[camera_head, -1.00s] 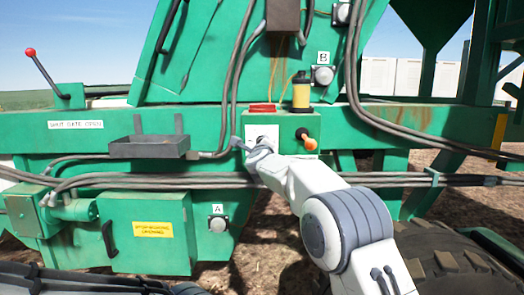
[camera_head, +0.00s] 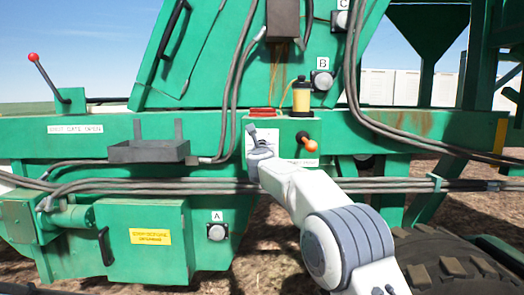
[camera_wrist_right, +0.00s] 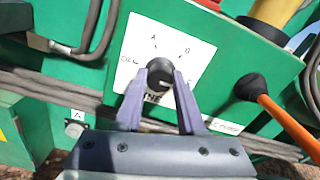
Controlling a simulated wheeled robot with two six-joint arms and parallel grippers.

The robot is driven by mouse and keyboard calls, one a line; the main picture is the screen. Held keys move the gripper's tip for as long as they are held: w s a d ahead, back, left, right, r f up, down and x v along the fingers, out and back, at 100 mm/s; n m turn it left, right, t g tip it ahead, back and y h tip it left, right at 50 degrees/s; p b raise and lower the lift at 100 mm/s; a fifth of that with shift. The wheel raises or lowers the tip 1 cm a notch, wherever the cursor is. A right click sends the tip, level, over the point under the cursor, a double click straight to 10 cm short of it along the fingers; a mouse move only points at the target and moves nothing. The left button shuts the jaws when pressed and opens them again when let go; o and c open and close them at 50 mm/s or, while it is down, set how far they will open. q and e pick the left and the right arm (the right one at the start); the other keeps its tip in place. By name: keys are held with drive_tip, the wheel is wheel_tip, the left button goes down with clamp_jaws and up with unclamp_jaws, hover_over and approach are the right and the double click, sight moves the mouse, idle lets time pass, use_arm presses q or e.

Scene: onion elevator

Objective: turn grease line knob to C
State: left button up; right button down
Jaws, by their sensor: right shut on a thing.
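The grease line knob (camera_wrist_right: 160,76) is a round dark knob on a white dial plate (camera_wrist_right: 207,62) marked OFF, A, B and C. My right gripper (camera_wrist_right: 160,84) has its two purple-grey fingers on either side of the knob and is shut on it. A pale mark on the knob's face seems to point right, roughly toward C; the exact setting is hard to tell. In the head view my right gripper (camera_head: 252,133) is at the white plate (camera_head: 246,126) on the green beam, and covers the knob. My left gripper is not in view.
An orange-tipped lever (camera_wrist_right: 257,88) stands close right of the dial. A yellow canister (camera_head: 301,97) and a red part (camera_head: 263,112) sit above it. Grey hoses (camera_head: 130,186) run below. A grey tray (camera_head: 149,151) is to the left.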

drive_tip(key=shift+f, duration=0.15)
idle(0.3)
drive_tip(key=c, duration=0.5)
unclamp_jaws()
drive_tip(key=s+b, duration=0.5)
drive_tip(key=s, duration=0.5)
drive_tip(key=shift+s, duration=0.25)
